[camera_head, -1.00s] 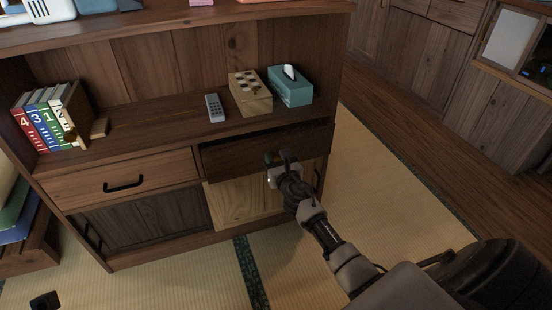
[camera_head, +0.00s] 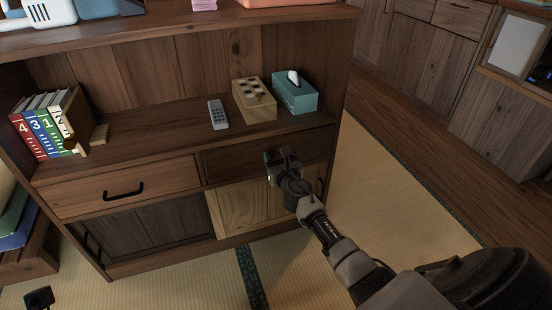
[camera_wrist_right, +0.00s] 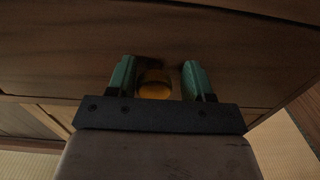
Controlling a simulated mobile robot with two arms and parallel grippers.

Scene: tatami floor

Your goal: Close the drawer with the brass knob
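The right-hand drawer (camera_head: 305,146) of the cabinet sits flush in its opening, as far as the head view shows. Its brass knob (camera_wrist_right: 155,84) shows in the right wrist view and is hidden by my gripper in the head view. My right gripper (camera_head: 283,156) is at the drawer front. In the right wrist view its two green fingers (camera_wrist_right: 159,80) are apart, one on each side of the knob, with a gap to the right finger. My left gripper (camera_head: 40,298) shows only partly, as a small dark shape at the bottom left, away from the cabinet.
The left drawer (camera_head: 124,187) with a black bar handle is shut. On the shelf are books (camera_head: 45,130), a remote (camera_head: 218,114), a wooden box (camera_head: 254,102) and a tissue box (camera_head: 295,95). Sliding doors (camera_head: 240,207) are below. Tatami (camera_head: 370,200) is clear to the right.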

